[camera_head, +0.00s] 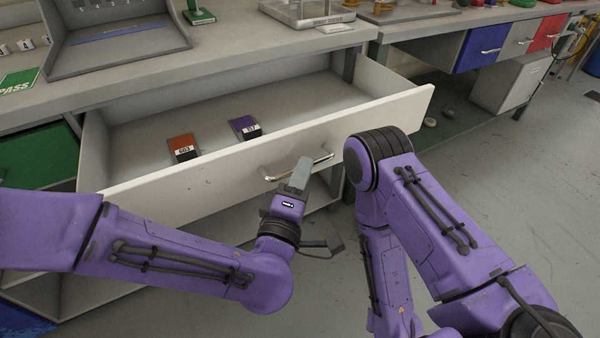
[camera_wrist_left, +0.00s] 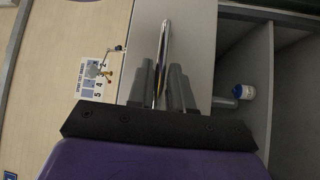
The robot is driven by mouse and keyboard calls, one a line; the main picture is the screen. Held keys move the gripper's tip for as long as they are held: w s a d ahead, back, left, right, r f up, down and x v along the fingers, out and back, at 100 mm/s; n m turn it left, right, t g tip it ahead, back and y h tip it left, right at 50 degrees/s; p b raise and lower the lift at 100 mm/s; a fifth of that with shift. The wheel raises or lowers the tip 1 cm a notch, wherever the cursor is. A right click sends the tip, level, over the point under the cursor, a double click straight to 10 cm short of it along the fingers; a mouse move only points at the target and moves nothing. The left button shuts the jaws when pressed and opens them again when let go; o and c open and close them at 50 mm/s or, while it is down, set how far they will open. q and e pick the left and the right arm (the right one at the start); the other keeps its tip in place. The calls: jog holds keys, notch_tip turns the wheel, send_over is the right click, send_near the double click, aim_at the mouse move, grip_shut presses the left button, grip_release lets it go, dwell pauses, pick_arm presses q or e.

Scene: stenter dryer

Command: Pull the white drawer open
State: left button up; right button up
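The white drawer (camera_head: 222,163) stands well out from the bench, its inside showing. Its metal bar handle (camera_head: 318,162) is on the front panel.
An orange-brown swatch (camera_head: 183,147) and a purple swatch (camera_head: 245,127) lie in the drawer. A grey tray (camera_head: 118,42) stands on the bench top. A white bottle with a blue label (camera_wrist_left: 245,91) shows in the wrist view. Grey floor (camera_head: 530,170) is clear to the right.

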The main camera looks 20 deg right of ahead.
pick_arm(q)
jog(key=shift+o, duration=0.9)
jog(key=v, duration=1)
jog(key=shift+s+a+b, duration=0.15)
jog(key=shift+s+b, duration=0.05)
jog(key=shift+b, duration=0.2)
